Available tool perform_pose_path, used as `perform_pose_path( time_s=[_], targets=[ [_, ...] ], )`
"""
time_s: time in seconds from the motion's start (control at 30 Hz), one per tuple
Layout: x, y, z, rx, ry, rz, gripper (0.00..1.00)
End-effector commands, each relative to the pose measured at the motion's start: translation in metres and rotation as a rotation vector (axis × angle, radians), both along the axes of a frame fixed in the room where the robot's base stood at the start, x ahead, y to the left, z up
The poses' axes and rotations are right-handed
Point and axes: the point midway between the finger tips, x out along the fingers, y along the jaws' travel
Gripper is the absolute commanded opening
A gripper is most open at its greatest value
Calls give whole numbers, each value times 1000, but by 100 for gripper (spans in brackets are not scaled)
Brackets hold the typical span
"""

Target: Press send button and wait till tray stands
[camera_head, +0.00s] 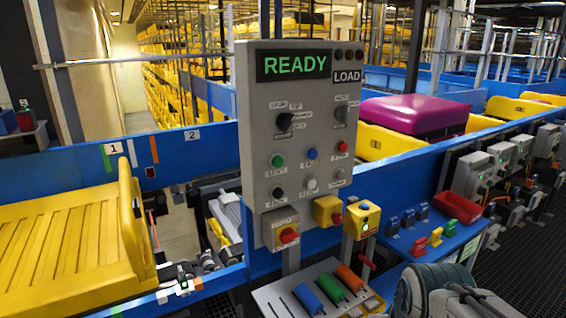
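A grey control panel (303,150) stands upright in the middle. Its screen (293,66) reads READY in green, and a sign (347,76) beside it reads LOAD. A yellow slatted tray (62,250) with a raised right end lies on the conveyor at the left. It looks empty where visible. My arm shows at the bottom right; my gripper's fingertips are not in view.
Yellow boxes with red push buttons (289,236) sit below the panel. A blue side table (435,235) bears small colored blocks and a red bin (457,208). A purple suitcase (418,114) lies behind.

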Motion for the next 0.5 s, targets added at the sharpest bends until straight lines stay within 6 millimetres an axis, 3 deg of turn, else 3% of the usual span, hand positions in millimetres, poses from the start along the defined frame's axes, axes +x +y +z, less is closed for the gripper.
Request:
perform_pose_path(
  time_s=[0.03, 0.07, 0.1, 0.5],
  targets=[
    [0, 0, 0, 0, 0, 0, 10],
    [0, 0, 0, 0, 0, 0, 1],
    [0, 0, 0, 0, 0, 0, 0],
    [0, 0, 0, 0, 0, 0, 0]
  ],
)
